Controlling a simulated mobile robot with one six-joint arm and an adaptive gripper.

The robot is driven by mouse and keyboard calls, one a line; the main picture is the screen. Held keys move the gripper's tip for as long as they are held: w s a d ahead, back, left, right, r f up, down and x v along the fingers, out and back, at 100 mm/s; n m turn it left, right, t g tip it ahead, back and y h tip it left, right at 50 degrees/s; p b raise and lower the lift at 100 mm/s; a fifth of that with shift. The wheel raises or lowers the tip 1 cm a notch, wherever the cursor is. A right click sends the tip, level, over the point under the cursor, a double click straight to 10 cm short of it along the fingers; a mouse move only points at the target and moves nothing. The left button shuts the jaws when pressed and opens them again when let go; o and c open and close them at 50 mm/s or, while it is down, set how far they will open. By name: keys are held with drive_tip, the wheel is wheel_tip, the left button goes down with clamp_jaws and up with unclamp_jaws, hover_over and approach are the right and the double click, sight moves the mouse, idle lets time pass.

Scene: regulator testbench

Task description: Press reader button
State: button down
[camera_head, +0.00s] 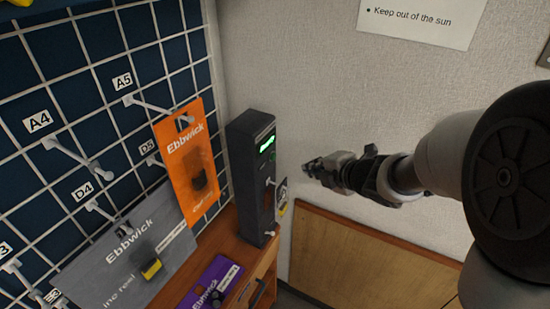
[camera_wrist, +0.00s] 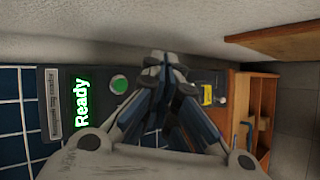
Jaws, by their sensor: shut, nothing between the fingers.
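The reader is a tall dark box (camera_head: 250,185) standing on the wooden cabinet at the corner of the room. Its face carries a lit green display (camera_head: 267,144), which reads "Ready" in the wrist view (camera_wrist: 82,101). A round green button (camera_wrist: 119,84) sits beside that display in the wrist view and is unobstructed there. My gripper (camera_head: 312,168) is shut and empty, to the right of the reader with a visible gap in the head view. In the wrist view its closed fingertips (camera_wrist: 168,60) lie to the right of the button and cover part of the reader's face.
A pegboard (camera_head: 80,75) with hooks fills the left, holding an orange Ebbwick pack (camera_head: 180,150) and a grey one (camera_head: 110,265). A purple pack (camera_head: 205,285) lies on the cabinet (camera_head: 262,262). A yellow-marked item (camera_wrist: 208,94) is near the reader's lower end.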

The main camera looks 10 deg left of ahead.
drive_tip(key=w+a, duration=0.2)
drive_tip(key=a, duration=0.4)
drive_tip(key=shift+b, duration=0.4)
drive_tip(key=shift+w+a, duration=0.1)
drive_tip(key=shift+a, duration=0.05)
idle(0.9)
drive_tip(key=shift+w+a, duration=0.15)
drive_tip(key=shift+a, duration=0.15)
drive_tip(key=shift+w+a, duration=0.15)
drive_tip(key=shift+a, duration=0.35)
idle(0.8)
drive_tip(key=shift+d, duration=0.1)
drive_tip(key=shift+s+d, duration=0.35)
drive_tip(key=shift+d, duration=0.4)
drive_tip(key=shift+d, duration=0.1)
drive_tip(key=shift+s+d+p, duration=0.1)
drive_tip(key=shift+s+d, duration=0.15)
drive_tip(key=shift+d, duration=0.5)
drive_tip(key=shift+s+d+p, duration=0.1)
drive_tip(key=shift+s+d, duration=0.2)
drive_tip(key=shift+d, duration=0.5)
drive_tip(key=shift+s+d+p, duration=0.1)
drive_tip(key=shift+s+d, duration=0.15)
drive_tip(key=shift+d, duration=0.5)
